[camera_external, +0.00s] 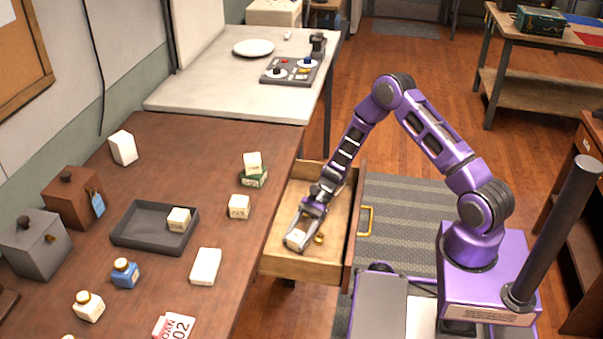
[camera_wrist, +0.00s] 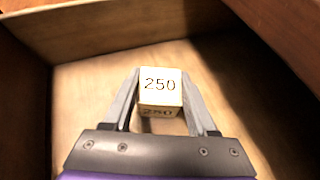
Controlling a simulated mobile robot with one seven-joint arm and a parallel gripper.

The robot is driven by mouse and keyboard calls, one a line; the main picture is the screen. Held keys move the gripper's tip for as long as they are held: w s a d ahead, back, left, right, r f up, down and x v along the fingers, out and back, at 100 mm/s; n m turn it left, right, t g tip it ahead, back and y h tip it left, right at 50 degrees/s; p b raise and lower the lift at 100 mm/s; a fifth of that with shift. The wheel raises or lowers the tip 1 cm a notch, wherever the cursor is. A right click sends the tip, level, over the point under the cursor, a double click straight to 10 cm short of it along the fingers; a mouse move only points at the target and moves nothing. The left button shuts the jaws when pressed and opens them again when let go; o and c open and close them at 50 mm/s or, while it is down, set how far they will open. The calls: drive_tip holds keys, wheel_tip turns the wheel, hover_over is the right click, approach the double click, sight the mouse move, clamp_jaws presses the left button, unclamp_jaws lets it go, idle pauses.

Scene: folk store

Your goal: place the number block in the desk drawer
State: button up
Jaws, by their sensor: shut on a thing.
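The number block (camera_wrist: 160,87) is a cream cube marked 250, held between the two fingers of my gripper (camera_wrist: 160,100) in the wrist view. My gripper (camera_external: 299,236) is shut on it, low inside the open desk drawer (camera_external: 279,262) in the external view. The drawer's wooden walls and floor surround the block in the wrist view. I cannot tell whether the block touches the drawer floor. In the external view the block is mostly hidden by the fingers.
A small brass object (camera_external: 320,238) is in the drawer beside my gripper. The desk (camera_external: 140,262) left of the drawer holds a dark tray (camera_external: 128,238), other cream blocks (camera_external: 239,207), bottles and boxes. The drawer's front has a yellow handle (camera_external: 366,220).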

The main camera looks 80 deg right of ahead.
drive_tip(key=shift+f, duration=0.15)
drive_tip(key=o, duration=1.4)
drive_tip(key=shift+c, duration=0.2)
drive_tip(key=shift+r, duration=0.35)
drive_tip(key=p+v, duration=0.1)
drive_tip(key=v, duration=1.1)
drive_tip(key=shift+f, duration=0.2)
